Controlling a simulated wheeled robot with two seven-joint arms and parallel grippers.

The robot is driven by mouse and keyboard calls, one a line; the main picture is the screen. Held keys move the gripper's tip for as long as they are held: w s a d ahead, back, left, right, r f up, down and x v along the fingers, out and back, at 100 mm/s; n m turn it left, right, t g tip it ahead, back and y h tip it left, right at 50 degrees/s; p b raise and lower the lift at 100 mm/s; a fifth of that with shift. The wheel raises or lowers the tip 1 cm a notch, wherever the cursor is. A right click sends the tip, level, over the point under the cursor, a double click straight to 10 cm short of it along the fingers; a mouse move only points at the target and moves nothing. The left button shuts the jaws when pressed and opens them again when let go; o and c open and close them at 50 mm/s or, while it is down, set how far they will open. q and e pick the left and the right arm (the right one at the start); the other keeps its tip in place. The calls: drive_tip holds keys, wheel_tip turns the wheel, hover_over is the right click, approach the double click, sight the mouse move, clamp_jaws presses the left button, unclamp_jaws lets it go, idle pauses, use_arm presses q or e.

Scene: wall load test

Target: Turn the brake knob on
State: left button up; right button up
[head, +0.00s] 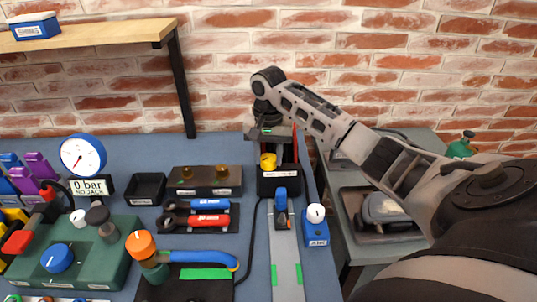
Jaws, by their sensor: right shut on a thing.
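My right arm reaches in from the right. Its gripper (268,130) points down over a dark upright device (280,183) with a white label, close to the brick wall. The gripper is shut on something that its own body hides. A yellow knob (267,161) shows on the device just below the gripper. No label that I can read marks a brake knob. My left gripper is not in view.
Red and blue tools (208,220) lie on a dark holder. A grey rail (285,255) runs towards me. A wooden shelf (90,36) overhangs the left.

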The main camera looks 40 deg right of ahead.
sight(269, 157)
drive_tip(key=o, duration=1)
drive_tip(key=shift+r, duration=0.1)
wheel_tip(269, 157, up, 16)
drive_tip(key=shift+f, duration=0.1)
drive_tip(key=shift+c, duration=0.2)
